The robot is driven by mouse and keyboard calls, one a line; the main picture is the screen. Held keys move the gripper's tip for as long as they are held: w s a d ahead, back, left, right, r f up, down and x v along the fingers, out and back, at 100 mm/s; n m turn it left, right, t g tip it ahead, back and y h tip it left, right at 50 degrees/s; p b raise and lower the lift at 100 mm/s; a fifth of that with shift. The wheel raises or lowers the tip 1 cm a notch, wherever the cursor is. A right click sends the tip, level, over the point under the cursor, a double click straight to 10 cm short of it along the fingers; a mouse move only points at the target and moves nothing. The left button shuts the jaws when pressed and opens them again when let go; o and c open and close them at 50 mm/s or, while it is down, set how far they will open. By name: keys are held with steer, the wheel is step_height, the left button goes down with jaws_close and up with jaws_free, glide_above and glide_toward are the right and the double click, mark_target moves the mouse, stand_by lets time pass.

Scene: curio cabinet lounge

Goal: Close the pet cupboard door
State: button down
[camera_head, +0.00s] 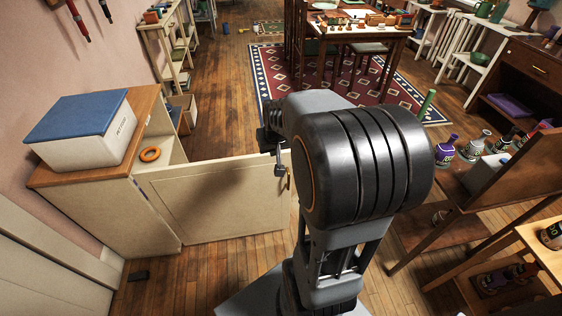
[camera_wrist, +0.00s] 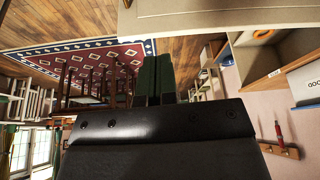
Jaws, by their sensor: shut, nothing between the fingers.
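The cream pet cupboard (camera_head: 100,205) with a wooden top stands at the left in the head view. Its panelled door (camera_head: 215,200) is wide open, swung out to the right across the floor, with a small brass handle (camera_head: 289,179) near its free edge. The door also shows at the top of the wrist view (camera_wrist: 220,18). My gripper (camera_head: 279,158) is at the upper free corner of the door, partly hidden by my arm. In the wrist view its dark green fingers (camera_wrist: 154,78) are together and empty. Whether they touch the door I cannot tell.
A white pet food box (camera_head: 85,130) with a blue lid sits on the cupboard. An orange ring (camera_head: 150,154) lies at its open side. Shelves (camera_head: 175,50) stand along the left wall. A table with bottles (camera_head: 475,148) is at the right. Floor (camera_head: 225,75) behind the door is clear.

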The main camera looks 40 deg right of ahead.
mark_target(282, 153)
steer(key=shift+m+h, duration=0.3)
steer(key=shift+m, duration=0.3)
steer(key=w+d+f, duration=0.2)
steer(key=f, duration=0.2)
steer(key=w+d+f+b, duration=0.1)
steer(key=w+d+f, duration=0.1)
steer(key=f, duration=0.3)
steer(key=w+d+f+b, duration=0.1)
steer(key=w+d+f, duration=0.1)
steer(key=d+f, duration=0.2)
steer(key=shift+w+d+f, duration=0.25)
steer(key=shift+w+f, duration=0.15)
steer(key=shift+f, duration=0.25)
steer(key=shift+w+d, duration=0.3)
steer(key=shift+w, duration=0.4)
steer(key=shift+w+d, duration=0.1)
